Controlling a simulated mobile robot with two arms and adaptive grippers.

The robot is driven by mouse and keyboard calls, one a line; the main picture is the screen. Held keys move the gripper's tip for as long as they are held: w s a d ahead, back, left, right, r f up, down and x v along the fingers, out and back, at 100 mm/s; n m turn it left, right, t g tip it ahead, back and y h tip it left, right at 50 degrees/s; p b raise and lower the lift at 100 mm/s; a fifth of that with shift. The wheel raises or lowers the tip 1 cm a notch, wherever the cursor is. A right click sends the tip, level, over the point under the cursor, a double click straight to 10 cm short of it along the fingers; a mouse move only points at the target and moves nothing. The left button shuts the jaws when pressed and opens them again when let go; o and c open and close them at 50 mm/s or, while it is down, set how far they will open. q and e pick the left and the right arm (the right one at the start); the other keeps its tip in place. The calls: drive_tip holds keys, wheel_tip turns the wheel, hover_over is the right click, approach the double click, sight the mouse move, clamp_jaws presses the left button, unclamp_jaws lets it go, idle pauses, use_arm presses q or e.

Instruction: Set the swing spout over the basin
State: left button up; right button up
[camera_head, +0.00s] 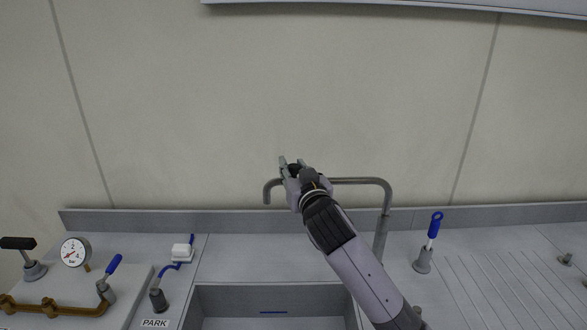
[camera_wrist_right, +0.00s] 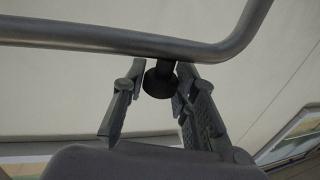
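The swing spout (camera_head: 355,181) is a grey tube on an upright post right of the basin (camera_head: 275,289). It reaches left, its downturned end higher in the picture than the basin; I cannot tell if it is directly above. In the right wrist view the spout (camera_wrist_right: 100,38) crosses the top, with a black knob (camera_wrist_right: 160,82) hanging under it. My right gripper (camera_head: 293,164) is at the spout; its fingers (camera_wrist_right: 159,85) stand either side of the knob, very close. I cannot tell whether they press on it. My left gripper is out of view.
A gauge (camera_head: 74,252), a blue-handled valve (camera_head: 108,283) and brass pipe (camera_head: 55,309) stand at left. A white block (camera_head: 181,253) and blue-handled brush (camera_head: 433,227) in a grey holder (camera_head: 422,262) flank the basin. The ribbed drainboard (camera_head: 500,290) is mostly clear.

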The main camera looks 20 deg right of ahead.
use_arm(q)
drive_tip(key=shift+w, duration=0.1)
use_arm(e)
clamp_jaws()
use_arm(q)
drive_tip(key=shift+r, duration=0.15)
use_arm(e)
drive_tip(key=shift+s, duration=0.15)
